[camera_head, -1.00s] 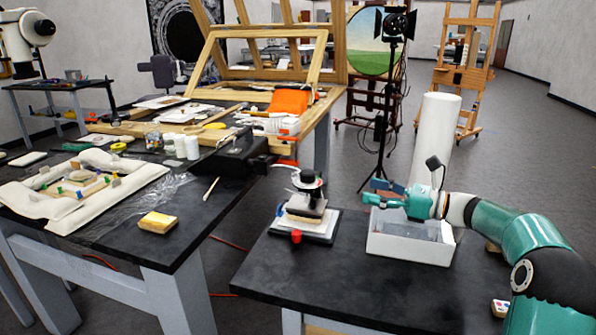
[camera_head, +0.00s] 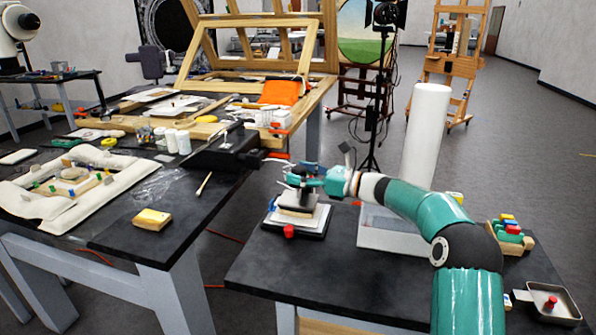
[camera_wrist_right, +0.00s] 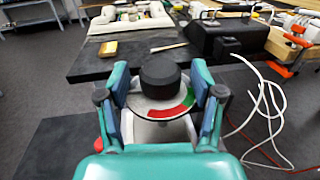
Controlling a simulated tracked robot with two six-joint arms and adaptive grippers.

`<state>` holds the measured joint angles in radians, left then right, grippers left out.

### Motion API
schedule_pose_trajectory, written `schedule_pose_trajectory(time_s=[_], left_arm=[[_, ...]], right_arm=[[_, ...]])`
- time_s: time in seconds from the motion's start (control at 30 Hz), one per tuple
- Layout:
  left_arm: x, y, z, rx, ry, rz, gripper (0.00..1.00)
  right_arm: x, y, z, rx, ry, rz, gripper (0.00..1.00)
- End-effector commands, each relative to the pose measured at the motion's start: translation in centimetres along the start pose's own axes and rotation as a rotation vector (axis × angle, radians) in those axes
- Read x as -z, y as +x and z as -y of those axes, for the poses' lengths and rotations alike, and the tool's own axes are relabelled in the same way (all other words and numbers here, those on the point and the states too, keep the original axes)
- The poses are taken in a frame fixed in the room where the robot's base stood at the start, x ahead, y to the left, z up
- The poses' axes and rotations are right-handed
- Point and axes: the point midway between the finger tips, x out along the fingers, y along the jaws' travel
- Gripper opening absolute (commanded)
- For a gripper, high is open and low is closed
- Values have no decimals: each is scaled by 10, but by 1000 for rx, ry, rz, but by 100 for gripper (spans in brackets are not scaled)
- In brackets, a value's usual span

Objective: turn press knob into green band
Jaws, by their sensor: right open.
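The press (camera_head: 298,212) stands on the near dark table, with pale layers stacked on its dark base and a red part (camera_head: 289,231) at the front. In the right wrist view its black round knob (camera_wrist_right: 160,70) sits above a pale dial with a red band (camera_wrist_right: 164,112) and a green band (camera_wrist_right: 187,99). My right gripper (camera_head: 303,180) is at the top of the press and partly hides the knob in the head view. Its blue-padded fingers are open, one on each side of the knob, with gaps visible. My left gripper is not in view.
A white open box (camera_head: 385,240) stands right of the press, under my right arm. Coloured blocks (camera_head: 510,232) and a metal tray (camera_head: 553,303) lie farther right. A yellow block (camera_head: 152,219) lies on the left table. The near table's front is clear.

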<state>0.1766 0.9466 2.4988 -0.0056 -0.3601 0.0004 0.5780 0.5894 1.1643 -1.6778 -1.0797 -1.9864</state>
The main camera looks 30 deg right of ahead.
Motion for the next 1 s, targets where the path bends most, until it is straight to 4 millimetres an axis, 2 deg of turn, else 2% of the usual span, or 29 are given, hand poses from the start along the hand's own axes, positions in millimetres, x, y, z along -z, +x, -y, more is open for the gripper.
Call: schedule_pose_trajectory(time_s=[0.33, 0.37, 0.7, 0.73, 1.0], left_arm=[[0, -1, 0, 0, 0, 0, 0], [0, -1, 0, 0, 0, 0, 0], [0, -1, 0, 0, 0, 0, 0], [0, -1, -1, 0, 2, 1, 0], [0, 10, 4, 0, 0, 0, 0]], right_arm=[[1, 4, 0, 1, 1, -1, 66], [1, 4, 0, 1, 1, 0, 63], [1, 4, 0, 1, 1, -1, 6], [0, 8, -6, -3, 1, -1, 5], [3, 5, -1, 19, -2, 0, 5]])
